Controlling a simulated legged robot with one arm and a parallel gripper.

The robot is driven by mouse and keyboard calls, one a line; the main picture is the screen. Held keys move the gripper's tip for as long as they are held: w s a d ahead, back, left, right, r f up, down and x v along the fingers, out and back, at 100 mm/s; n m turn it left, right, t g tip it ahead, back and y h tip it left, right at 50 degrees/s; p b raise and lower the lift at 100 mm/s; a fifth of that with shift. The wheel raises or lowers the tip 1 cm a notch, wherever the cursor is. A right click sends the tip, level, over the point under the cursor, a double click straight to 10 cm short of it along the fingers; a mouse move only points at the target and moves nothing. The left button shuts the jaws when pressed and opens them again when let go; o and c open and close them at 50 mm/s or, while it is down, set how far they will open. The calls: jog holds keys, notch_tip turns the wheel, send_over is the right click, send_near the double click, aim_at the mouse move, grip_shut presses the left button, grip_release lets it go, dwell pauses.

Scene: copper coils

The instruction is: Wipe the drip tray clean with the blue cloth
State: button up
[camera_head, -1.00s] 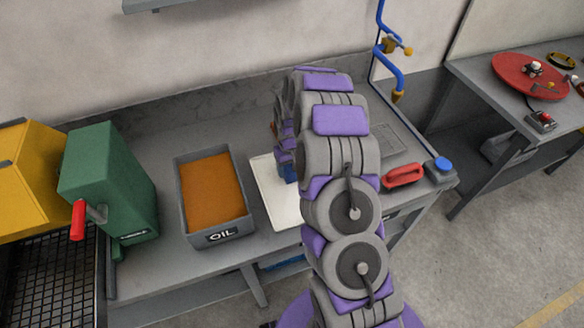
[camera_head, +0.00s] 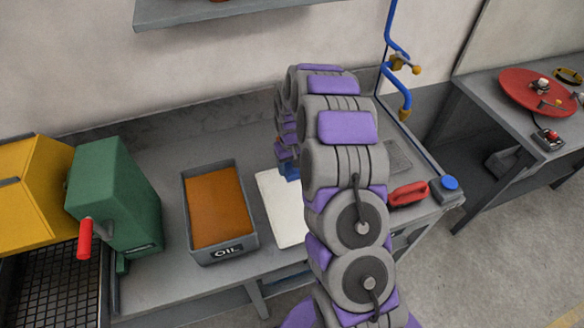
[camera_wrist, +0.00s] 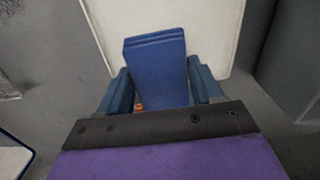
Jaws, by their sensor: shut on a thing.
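The white flat drip tray (camera_head: 277,207) lies on the grey bench, right of the oil bin, partly hidden behind my arm. In the wrist view the tray (camera_wrist: 215,30) fills the upper middle. The folded blue cloth (camera_wrist: 157,65) is held between the two blue fingers of my gripper (camera_wrist: 160,88) and overlaps the tray's near part in that view. Whether the cloth touches the tray I cannot tell. In the head view my gripper (camera_head: 287,168) is mostly hidden by my arm, and its blue end is over the tray's far part.
A grey bin marked OIL (camera_head: 228,250) holds brown-orange contents left of the tray. A green hand-crank machine (camera_head: 112,195) stands further left. A red-handled tool (camera_head: 407,194) and a blue-topped box (camera_head: 447,188) are at the bench's right end. A blue pipe (camera_head: 398,85) rises behind.

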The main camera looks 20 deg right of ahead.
jog(key=shift+r, duration=0.8)
jog(key=shift+d+r, duration=0.15)
jog(key=shift+d, duration=0.05)
jog(key=shift+a+r, duration=0.1)
jog(key=shift+a, duration=0.1)
